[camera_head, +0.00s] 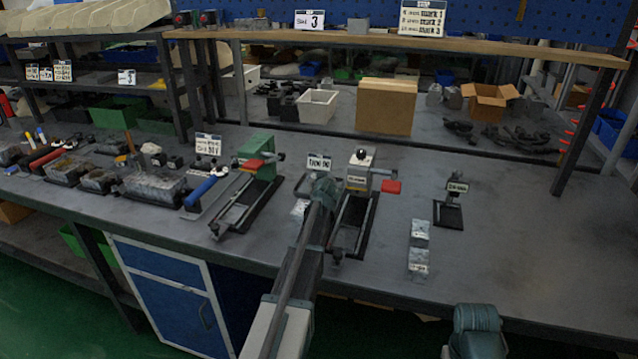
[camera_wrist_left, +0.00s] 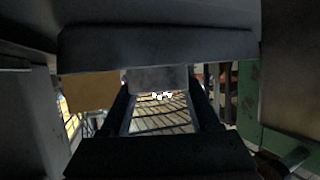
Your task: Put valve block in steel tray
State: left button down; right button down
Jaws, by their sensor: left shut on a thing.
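My left arm reaches up from the bottom of the head view, with its gripper (camera_head: 318,195) low between two bench fixtures. It is shut on a grey metal block, taken to be the valve block (camera_wrist_left: 157,79), which shows between the jaws in the left wrist view; the arm mostly hides it in the head view. Two pale silver pieces (camera_head: 419,229) lie in line on the bench to the right. I cannot tell whether they are blocks or part of the steel tray. My right gripper (camera_head: 475,330) is at the bottom right, off the bench's front edge; its jaws are unclear.
A green-headed fixture (camera_head: 258,147) stands left of my left gripper; another with a red handle (camera_head: 391,186) stands close right. A small labelled stand (camera_head: 452,213) is farther right. Metal parts (camera_head: 155,187) crowd the left. The bench's right side is clear.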

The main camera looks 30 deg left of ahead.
pick_arm(q)
jog(key=shift+f, duration=0.2)
jog(key=shift+c, duration=0.6)
grip_release()
jog(key=shift+r, duration=0.1)
jog(key=shift+r, duration=0.15)
jog(key=p+v, duration=0.4)
jog(key=v, duration=0.6)
jog(key=shift+s+d, duration=0.1)
jog(key=shift+s, duration=0.1)
jog(key=shift+p+v, duration=0.3)
jog(key=shift+v, duration=0.55)
jog(key=shift+w, duration=0.1)
